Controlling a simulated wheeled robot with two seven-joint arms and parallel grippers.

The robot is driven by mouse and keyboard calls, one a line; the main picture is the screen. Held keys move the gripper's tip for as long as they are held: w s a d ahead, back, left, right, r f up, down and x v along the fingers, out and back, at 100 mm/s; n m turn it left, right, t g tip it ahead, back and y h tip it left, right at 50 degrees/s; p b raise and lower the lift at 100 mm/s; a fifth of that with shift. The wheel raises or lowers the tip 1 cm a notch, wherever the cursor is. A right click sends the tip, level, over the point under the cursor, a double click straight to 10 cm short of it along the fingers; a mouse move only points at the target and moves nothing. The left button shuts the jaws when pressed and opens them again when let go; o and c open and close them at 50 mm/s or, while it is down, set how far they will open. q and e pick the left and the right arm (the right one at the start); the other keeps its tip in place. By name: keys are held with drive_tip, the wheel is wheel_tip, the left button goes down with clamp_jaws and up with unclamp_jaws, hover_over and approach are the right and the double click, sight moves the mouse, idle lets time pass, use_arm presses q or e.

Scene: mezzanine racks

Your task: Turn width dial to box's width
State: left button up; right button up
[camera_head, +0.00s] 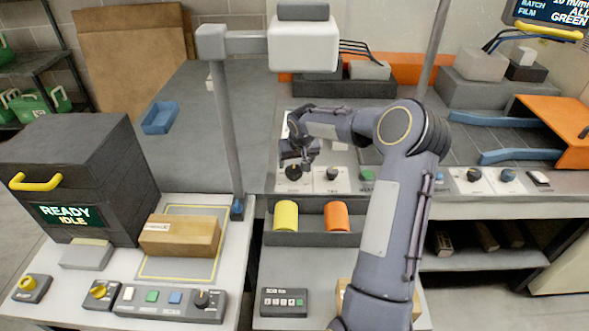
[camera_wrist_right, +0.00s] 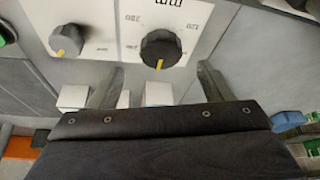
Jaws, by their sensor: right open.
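A black dial (camera_wrist_right: 162,48) with a yellow pointer sits on a white scale plate in the right wrist view. Its printed marks are upside down and too blurred to read surely. It also shows in the head view (camera_head: 293,173), at the left end of the white panel. My right gripper (camera_head: 298,162) is just above this dial; its open fingers (camera_wrist_right: 158,85) point towards it, with nothing between them. A second dial (camera_wrist_right: 66,40) sits beside it. A brown cardboard box (camera_head: 180,236) lies on the yellow-outlined plate at the left. My left gripper is not in view.
A dark machine (camera_head: 85,165) reading "READY IDLE" stands at the left. Below the panel, a tray (camera_head: 310,238) holds a yellow roll (camera_head: 285,216) and an orange roll (camera_head: 337,216). A small readout (camera_head: 284,302) is at the front. A grey post (camera_head: 226,130) stands left of my arm.

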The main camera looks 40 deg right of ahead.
sight(294, 170)
drive_tip(key=p+x, duration=0.1)
drive_tip(key=x, duration=0.4)
drive_tip(key=shift+w+f, duration=0.2)
drive_tip(key=shift+f, duration=0.15)
drive_tip(key=c, duration=1)
drive_tip(key=shift+o, duration=0.2)
